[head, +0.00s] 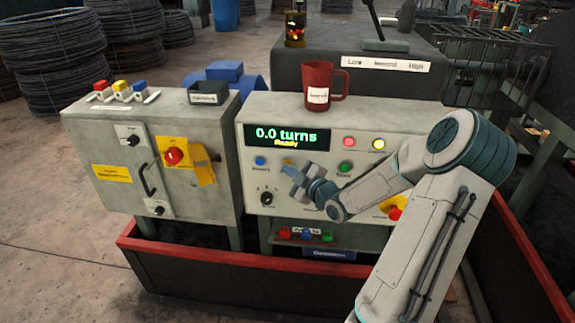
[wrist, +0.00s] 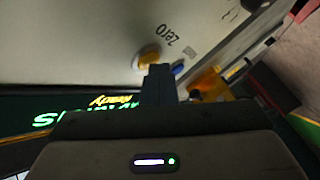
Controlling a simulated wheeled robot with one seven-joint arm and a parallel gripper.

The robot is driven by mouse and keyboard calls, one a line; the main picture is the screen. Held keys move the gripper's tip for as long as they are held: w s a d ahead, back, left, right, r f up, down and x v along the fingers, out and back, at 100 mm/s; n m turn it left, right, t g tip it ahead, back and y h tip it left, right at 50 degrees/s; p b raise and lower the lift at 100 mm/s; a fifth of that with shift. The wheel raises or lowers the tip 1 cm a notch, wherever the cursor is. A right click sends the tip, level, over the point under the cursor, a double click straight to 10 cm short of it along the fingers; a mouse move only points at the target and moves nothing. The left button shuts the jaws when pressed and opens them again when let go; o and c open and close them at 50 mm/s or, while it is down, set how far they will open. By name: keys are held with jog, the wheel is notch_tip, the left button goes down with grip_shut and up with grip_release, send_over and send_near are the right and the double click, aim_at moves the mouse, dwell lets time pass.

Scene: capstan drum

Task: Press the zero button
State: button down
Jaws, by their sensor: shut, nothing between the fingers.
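The zero button is a yellow button (wrist: 147,58) with a "Zero" label beside it, on the pale front panel in the wrist view. In the head view my gripper and wrist hide its place, just below the display. My gripper (head: 287,169) is shut and empty, with its tips at the panel. In the wrist view the shut fingertips (wrist: 160,70) overlap the lower right edge of the yellow button. I cannot tell whether they touch it. The display (head: 287,137) reads "0.0 turns" and "Ready".
A blue button (head: 260,161) sits left of my gripper, a green button (head: 345,168) right. A red lamp (head: 349,142), a yellow lamp (head: 379,144) and a black knob (head: 267,199) share the panel. A red mug (head: 320,85) stands on top. A grey cabinet (head: 115,150) stands left.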

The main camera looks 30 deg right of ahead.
jog(key=shift+s+a, duration=0.35)
jog(key=shift+s, duration=0.2)
jog(key=s+a, duration=0.2)
jog(key=s+b, duration=0.1)
jog(key=s, duration=0.1)
jog(key=shift+s+a, duration=0.1)
jog(key=shift+a, duration=0.3)
dwell(0.6)
